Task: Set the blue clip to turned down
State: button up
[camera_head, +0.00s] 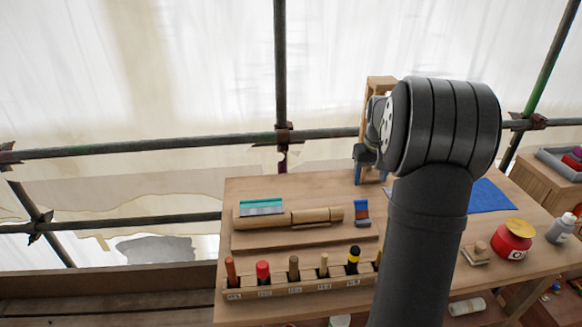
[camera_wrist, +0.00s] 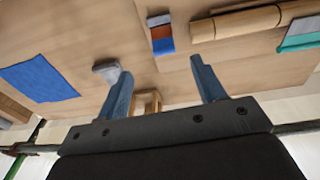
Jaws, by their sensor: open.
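My gripper (camera_head: 370,170) is near the back of the wooden table, with its blue fingers pointing down. In the wrist view my gripper (camera_wrist: 160,68) has its fingers wide apart, with bare tabletop between the tips and nothing held. A wooden stand (camera_head: 381,83) rises behind my gripper in the head view. Part of a wooden piece, perhaps this stand, shows low between the fingers in the wrist view (camera_wrist: 148,102). I cannot make out a clearly separate blue clip or its setting in either view; my arm and gripper hide part of the area by the stand.
A blue-and-brown brush (camera_head: 361,212) lies beside wooden rolls (camera_head: 290,217) and a teal-edged scraper (camera_head: 262,207). A tool rack (camera_head: 310,291) lines the front. A blue cloth (camera_head: 490,196) and a red-and-yellow item (camera_head: 512,240) are at right. A grey piece (camera_wrist: 106,71) lies near one finger.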

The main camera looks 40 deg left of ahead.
notch_tip(320, 180, up, 7)
jog(key=s+a+f+t+h, duration=0.1)
jog(key=s+a+f+t, duration=0.1)
jog(key=s+a, duration=1.3)
jog(key=shift+a+f+h, duration=0.3)
jog(key=shift+a+f, duration=0.15)
jog(key=shift+a, duration=0.45)
jog(key=shift+s, duration=0.1)
jog(key=y, duration=0.4)
send_near(361, 205)
jog(key=x, duration=1)
